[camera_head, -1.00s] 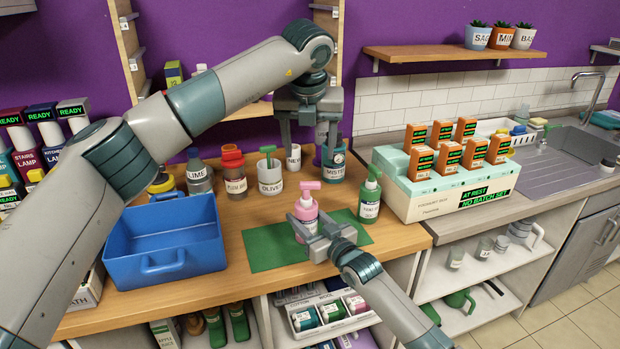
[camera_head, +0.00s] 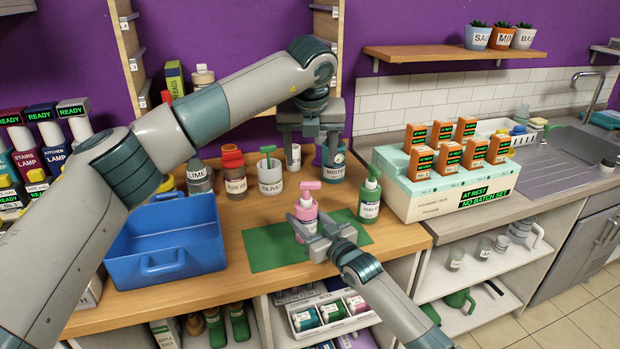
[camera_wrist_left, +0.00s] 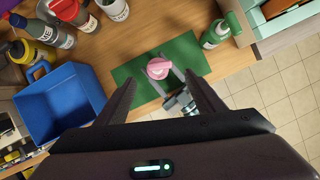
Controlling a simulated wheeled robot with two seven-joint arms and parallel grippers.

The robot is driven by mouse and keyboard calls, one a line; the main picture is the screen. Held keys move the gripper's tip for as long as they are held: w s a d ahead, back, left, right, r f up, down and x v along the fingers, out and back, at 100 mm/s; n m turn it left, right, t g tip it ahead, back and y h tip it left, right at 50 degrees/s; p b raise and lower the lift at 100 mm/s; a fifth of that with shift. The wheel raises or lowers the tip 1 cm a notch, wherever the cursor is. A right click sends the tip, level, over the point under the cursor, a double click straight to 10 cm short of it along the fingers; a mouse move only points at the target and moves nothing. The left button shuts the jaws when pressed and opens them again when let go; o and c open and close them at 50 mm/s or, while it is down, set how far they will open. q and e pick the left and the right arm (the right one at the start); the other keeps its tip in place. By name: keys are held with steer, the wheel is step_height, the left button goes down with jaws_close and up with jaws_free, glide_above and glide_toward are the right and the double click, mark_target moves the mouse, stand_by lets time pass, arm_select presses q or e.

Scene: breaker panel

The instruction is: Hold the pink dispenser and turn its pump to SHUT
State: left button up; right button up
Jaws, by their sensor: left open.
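The pink dispenser (camera_head: 306,212) stands upright on the green mat (camera_head: 272,247), with its pink pump head (camera_head: 308,186) on top. In the left wrist view the dispenser (camera_wrist_left: 158,69) is seen from above, and any marking on its pump cannot be read. My right gripper (camera_head: 312,229) comes from the front, its fingers on both sides of the bottle body, and appears shut on it. My left gripper (camera_head: 311,158) points down, open and empty, above and behind the dispenser; in the wrist view its fingers (camera_wrist_left: 157,87) stand apart with the dispenser below between them.
A green dispenser (camera_head: 369,198) stands close right of the pink one. Behind are a mister bottle (camera_head: 334,167), a white cup (camera_head: 294,162), an olive pot (camera_head: 270,178) and more bottles. A blue bin (camera_head: 165,240) is left. The mat's left part is clear.

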mark_target(310, 182)
arm_select(q)
steer(key=x, duration=0.9)
steer(key=shift+c, duration=0.2)
steer(key=c, duration=1)
